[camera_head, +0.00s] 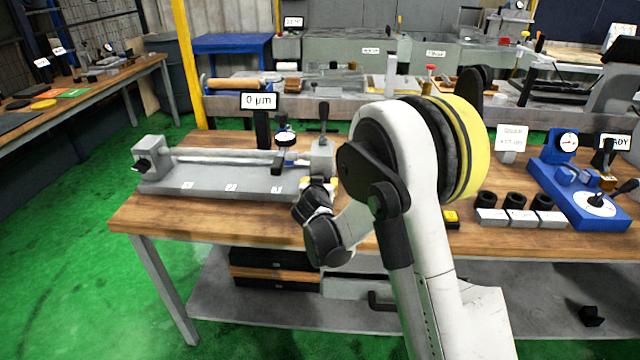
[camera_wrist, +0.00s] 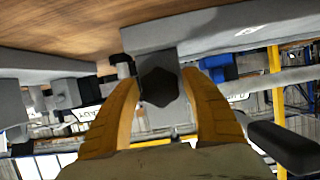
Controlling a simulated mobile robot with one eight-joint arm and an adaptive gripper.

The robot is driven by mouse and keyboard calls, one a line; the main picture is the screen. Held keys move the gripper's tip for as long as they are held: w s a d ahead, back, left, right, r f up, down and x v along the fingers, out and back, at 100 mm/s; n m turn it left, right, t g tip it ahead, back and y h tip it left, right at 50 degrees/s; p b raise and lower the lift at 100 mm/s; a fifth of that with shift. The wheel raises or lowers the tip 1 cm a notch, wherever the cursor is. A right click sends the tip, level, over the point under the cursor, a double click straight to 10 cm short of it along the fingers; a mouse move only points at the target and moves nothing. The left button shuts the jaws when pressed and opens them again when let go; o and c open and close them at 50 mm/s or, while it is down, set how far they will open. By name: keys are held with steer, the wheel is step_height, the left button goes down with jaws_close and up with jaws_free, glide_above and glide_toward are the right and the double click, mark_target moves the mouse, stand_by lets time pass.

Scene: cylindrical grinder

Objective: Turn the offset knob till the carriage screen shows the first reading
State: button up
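The grinder fixture (camera_head: 220,180) stands on the left part of the wooden bench. Its carriage screen (camera_head: 259,101) reads "0 µm". A round dial gauge (camera_head: 284,139) sits on the carriage below it. My gripper (camera_head: 318,190) is at the fixture's right end, below the upright block with a black lever. In the wrist view, the dark, faceted offset knob (camera_wrist: 159,87) lies between the two orange fingers of my gripper (camera_wrist: 160,85). The fingers stand apart on either side of it, with narrow gaps visible. The knob is hidden behind my gripper in the head view.
A blue gauge stand (camera_head: 580,190) and several grey blocks with black rings (camera_head: 517,214) are on the bench's right. A white card (camera_head: 510,138) has blurred text. Dark boxes (camera_head: 275,268) lie on the lower shelf. Bare wood (camera_head: 200,221) runs along the front edge.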

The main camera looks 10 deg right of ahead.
steer(key=v, duration=1.2)
steer(key=shift+r, duration=0.1)
steer(key=s+d+r+n+g+y, duration=0.1)
steer(key=s+d+r+g, duration=0.15)
steer(key=s, duration=0.75)
steer(key=s+d+r+n+g+y, duration=0.1)
steer(key=s+d+r+g, duration=0.15)
steer(key=s, duration=0.85)
steer(key=s+a+n+g+y, duration=0.1)
steer(key=s+y, duration=0.1)
steer(key=s, duration=0.8)
steer(key=shift+a+f+n, duration=0.25)
steer(key=shift+n, duration=0.15)
